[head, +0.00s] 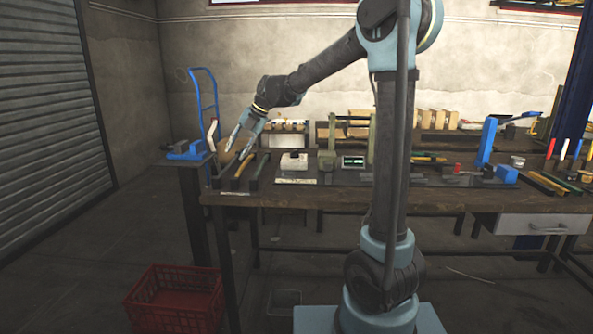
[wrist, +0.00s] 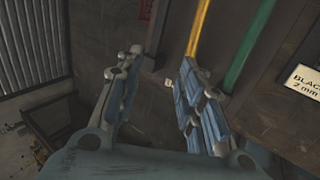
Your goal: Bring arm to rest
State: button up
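My arm is stretched out to the left in the head view, over the left end of a wooden workbench (head: 300,202). My gripper (head: 238,148) hangs tilted downward there, above the bench's left edge. In the wrist view my gripper (wrist: 158,85) has its two fingers well apart, with nothing between them. Beyond the fingers lie a yellow strip (wrist: 198,28) and a green strip (wrist: 249,48) on the bench, and a white label (wrist: 304,80) whose text is partly cut off. The bench's edge runs past the fingers, with floor at the left.
A red crate (head: 176,300) stands on the floor at lower left. A blue vise (head: 186,150) sits on a narrow stand left of the bench, near a blue hand truck (head: 206,100). Presses, a small green display (head: 353,162) and tools crowd the bench.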

jog(key=s+d+f+m+t+h, duration=0.1)
jog(key=s+d+m, duration=0.45)
jog(key=d, duration=0.25)
jog(key=s+d+f+m+h, duration=0.1)
jog(key=s+d+f+m, duration=0.1)
jog(key=s+d+m, duration=0.35)
jog(key=s+d+f+m+t+h, duration=0.1)
jog(key=s+d+m, duration=0.2)
jog(key=d+m, duration=0.55)
jog(key=s+d+f+m+h, duration=0.3)
jog(key=s+d+f+m, duration=1.1)
jog(key=s+d, duration=0.3)
jog(key=shift+s+d+f+m, duration=0.35)
jog(key=shift+d+f+m, duration=0.1)
jog(key=shift+m, duration=0.2)
jog(key=shift+w+f, duration=0.15)
jog(key=shift+w, duration=0.3)
